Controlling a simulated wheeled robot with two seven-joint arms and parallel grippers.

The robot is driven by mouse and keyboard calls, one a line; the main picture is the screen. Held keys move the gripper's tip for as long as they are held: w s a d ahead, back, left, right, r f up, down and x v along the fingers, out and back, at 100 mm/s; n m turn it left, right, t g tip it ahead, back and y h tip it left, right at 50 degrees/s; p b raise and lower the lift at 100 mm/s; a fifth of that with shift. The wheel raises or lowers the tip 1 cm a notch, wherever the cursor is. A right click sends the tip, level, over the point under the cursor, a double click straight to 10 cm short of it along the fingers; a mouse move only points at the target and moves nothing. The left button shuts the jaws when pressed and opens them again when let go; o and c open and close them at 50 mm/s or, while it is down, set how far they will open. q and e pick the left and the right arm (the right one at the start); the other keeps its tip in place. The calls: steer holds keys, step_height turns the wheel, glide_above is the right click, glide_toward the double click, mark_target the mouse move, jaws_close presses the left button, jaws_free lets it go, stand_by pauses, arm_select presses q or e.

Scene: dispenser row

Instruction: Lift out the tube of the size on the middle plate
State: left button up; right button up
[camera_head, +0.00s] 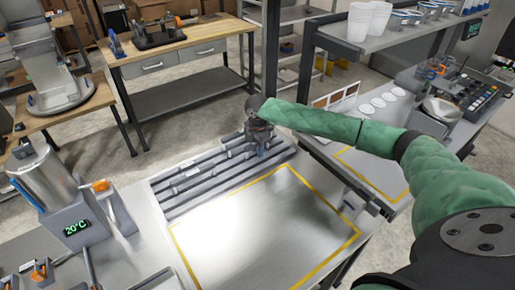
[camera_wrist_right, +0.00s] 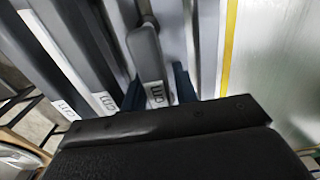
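The grey dispenser (camera_head: 185,198) lies on the steel worktop with several parallel channels. Short grey pieces sit in some channels, but their sizes are too small to read. My right gripper (camera_head: 262,148) is low over the dispenser's right end. In the right wrist view, its two blue fingertips (camera_wrist_right: 160,90) are apart, on either side of a grey round-ended piece (camera_wrist_right: 146,45) and a small white plate (camera_wrist_right: 157,94). I cannot tell whether they touch it. Other white plates (camera_wrist_right: 103,100) mark the channels to the left; their numbers are not legible. My left gripper is not in view.
A yellow-outlined area (camera_head: 265,235) of bare worktop lies in front of the dispenser. A metal container (camera_head: 45,175) and a 20°C device (camera_head: 80,225) stand at the left. A side bench (camera_head: 375,170) and a shelf with white cups (camera_head: 365,20) are at the right.

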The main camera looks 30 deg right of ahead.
steer(key=shift+f+p, duration=0.25)
steer(key=shift+p, duration=0.05)
stand_by(0.6)
jaws_close()
